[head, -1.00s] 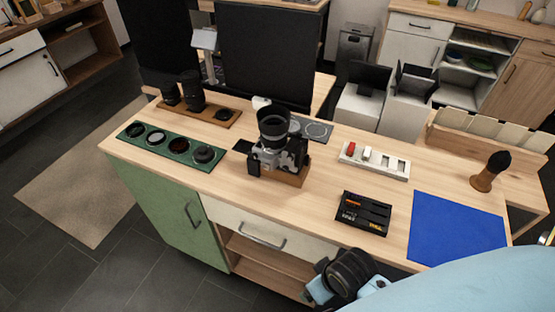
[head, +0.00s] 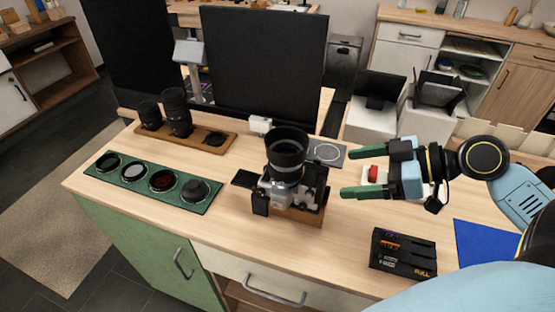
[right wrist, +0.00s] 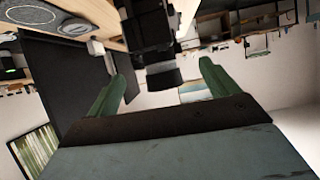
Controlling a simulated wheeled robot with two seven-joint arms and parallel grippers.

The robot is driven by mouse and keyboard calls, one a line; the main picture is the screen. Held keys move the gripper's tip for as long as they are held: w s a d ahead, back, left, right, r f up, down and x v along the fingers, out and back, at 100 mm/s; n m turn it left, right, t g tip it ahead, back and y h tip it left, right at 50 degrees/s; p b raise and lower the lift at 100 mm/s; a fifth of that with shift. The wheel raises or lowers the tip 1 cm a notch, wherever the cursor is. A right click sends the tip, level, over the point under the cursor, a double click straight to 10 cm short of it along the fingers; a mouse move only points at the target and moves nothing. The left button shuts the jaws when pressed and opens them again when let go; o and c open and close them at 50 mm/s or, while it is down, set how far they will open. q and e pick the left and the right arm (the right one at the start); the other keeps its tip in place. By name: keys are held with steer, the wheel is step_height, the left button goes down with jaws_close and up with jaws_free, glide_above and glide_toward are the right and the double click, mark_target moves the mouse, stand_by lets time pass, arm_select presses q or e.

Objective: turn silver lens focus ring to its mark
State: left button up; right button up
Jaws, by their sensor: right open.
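A camera (head: 290,196) with a silver and black body stands on a wooden block (head: 297,214) near the middle of the table. Its black lens (head: 287,150) points upward, with a lighter silver ring (head: 285,172) low on the barrel. The ring's mark is too small to make out. My right gripper (head: 352,170), with green fingers, is open and empty to the right of the lens, its fingers pointing at it. In the right wrist view the lens (right wrist: 163,76) shows beyond and between the open fingers (right wrist: 160,85), apart from them. My left gripper is not in view.
A green tray (head: 134,186) of round filters lies left of the camera. A wooden board (head: 205,138) with black lenses stands behind it. A black battery case (head: 403,253) and a blue mat (head: 480,245) lie at front right. A dark screen (head: 265,70) rises behind.

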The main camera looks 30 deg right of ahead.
mark_target(302, 164)
steer(key=shift+t+y, duration=0.3)
steer(key=shift+y, duration=0.1)
steer(key=x, duration=0.3)
steer(key=w+r+x, duration=0.1)
steer(key=x, duration=0.3)
steer(key=b+x, duration=0.1)
steer(key=x, duration=0.3)
steer(key=shift+w+r, duration=0.3)
steer(key=shift+r, duration=0.05)
steer(key=shift+x, duration=0.75)
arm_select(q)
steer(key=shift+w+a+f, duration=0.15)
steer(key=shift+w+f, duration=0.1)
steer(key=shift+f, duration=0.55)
arm_select(e)
steer(key=shift+f, duration=0.1)
